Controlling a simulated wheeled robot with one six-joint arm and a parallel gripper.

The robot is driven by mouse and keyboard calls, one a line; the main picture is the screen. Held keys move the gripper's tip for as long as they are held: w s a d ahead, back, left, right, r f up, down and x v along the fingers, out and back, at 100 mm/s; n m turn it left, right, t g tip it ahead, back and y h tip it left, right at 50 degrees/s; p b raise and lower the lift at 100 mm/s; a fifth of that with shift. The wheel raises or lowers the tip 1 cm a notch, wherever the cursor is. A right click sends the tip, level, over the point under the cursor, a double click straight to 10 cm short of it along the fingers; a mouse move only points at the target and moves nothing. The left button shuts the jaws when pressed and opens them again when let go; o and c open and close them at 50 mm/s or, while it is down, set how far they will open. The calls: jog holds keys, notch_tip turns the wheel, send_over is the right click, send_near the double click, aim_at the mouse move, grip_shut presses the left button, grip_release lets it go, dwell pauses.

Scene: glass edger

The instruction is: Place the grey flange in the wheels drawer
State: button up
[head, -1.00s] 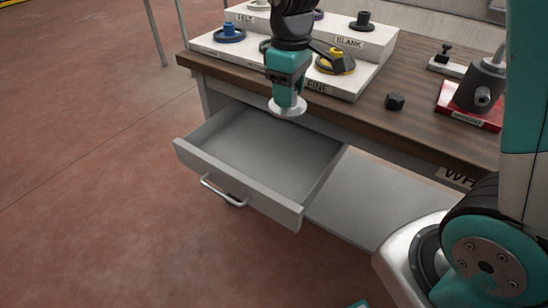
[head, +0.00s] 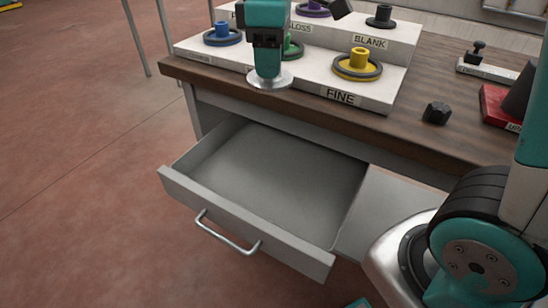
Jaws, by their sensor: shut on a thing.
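My gripper (head: 268,76) points down in the head view and is shut on the grey flange (head: 270,82), a pale disc at its lower end. The flange appears in front of the white stepped rack, above the back part of the open drawer; its exact height is hard to tell. The open drawer (head: 246,232) is grey with a metal bar handle, and it is pulled out from under the bench. Its inside looks empty. The gripper's fingertips are partly hidden by the flange and the gripper body.
The white stepped rack (head: 385,97) holds a blue wheel (head: 222,34), a green wheel (head: 293,46), a yellow wheel (head: 359,62) and a black one (head: 381,15). A black hex piece (head: 436,112) and a red block (head: 497,105) are on the wooden bench (head: 420,136).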

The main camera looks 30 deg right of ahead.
jog(key=f+b, duration=0.2)
jog(key=f, duration=0.7)
jog(key=f+b, duration=0.1)
jog(key=f, duration=0.8)
jog(key=f+b, duration=0.2)
jog(key=f, duration=0.8)
jog(key=shift+w+b, duration=0.3)
jog(key=shift+f, duration=0.1)
jog(key=o, duration=1.1)
jog(key=shift+o, duration=0.2)
notch_tip(320, 180, up, 12)
jog(key=p, duration=0.3)
jog(key=s+a+r+m+y, duration=0.2)
jog(key=s+r, duration=0.2)
jog(key=s, duration=0.5)
jog(key=s+a+r+m+y, duration=0.2)
jog(key=s+r, duration=0.3)
jog(key=s, duration=0.4)
jog(key=shift+s+a, duration=0.15)
jog(key=shift+a, duration=0.4)
